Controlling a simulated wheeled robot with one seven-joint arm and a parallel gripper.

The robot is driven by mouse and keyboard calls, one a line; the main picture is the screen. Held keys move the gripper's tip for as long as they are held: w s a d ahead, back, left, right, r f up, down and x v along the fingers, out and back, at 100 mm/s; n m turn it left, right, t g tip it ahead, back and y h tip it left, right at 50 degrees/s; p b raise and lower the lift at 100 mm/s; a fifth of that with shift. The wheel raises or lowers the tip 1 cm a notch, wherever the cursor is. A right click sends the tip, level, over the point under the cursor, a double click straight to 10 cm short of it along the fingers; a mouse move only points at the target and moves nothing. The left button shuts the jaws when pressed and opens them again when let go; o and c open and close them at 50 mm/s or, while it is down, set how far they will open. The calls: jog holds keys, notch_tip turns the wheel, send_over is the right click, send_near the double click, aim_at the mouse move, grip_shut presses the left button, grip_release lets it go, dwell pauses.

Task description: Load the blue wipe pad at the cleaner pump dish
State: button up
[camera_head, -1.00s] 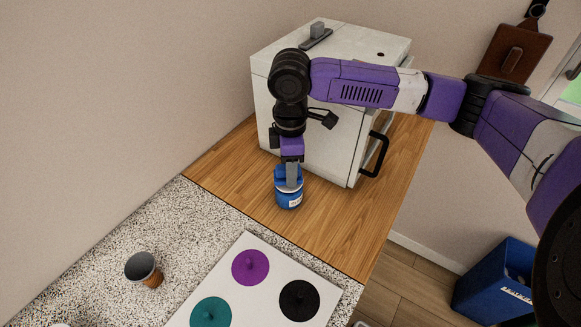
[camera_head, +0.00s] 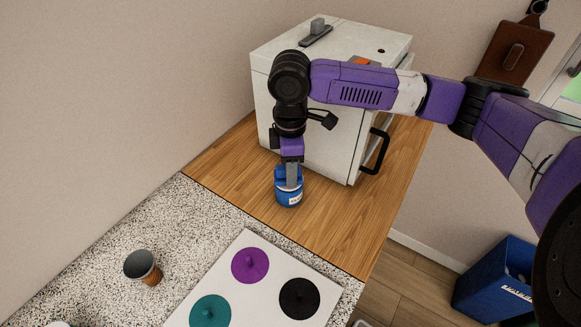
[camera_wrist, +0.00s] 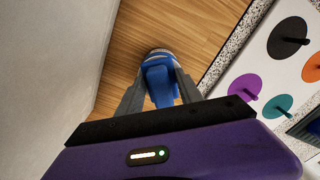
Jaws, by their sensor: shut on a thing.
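My gripper (camera_head: 292,174) points straight down over the wooden counter in front of the white cabinet. It is shut on a blue piece, which looks like the wipe pad (camera_wrist: 160,82), between its two grey fingers in the wrist view. Directly below is a round blue container with a white label, likely the cleaner pump dish (camera_head: 290,198), standing on the wood. Its pale and blue rim (camera_wrist: 158,52) shows just beyond the pad in the wrist view. The pad looks to be at the dish's top; the fingers hide whether they touch.
The white cabinet (camera_head: 320,140) with a black handle stands close behind my gripper. A wall bounds the left. Wood to the right is clear.

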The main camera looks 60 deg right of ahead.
jog(key=shift+f, duration=0.4)
dwell(0.7)
jog(key=shift+r+p, duration=2.9)
jog(key=shift+r, duration=0.65)
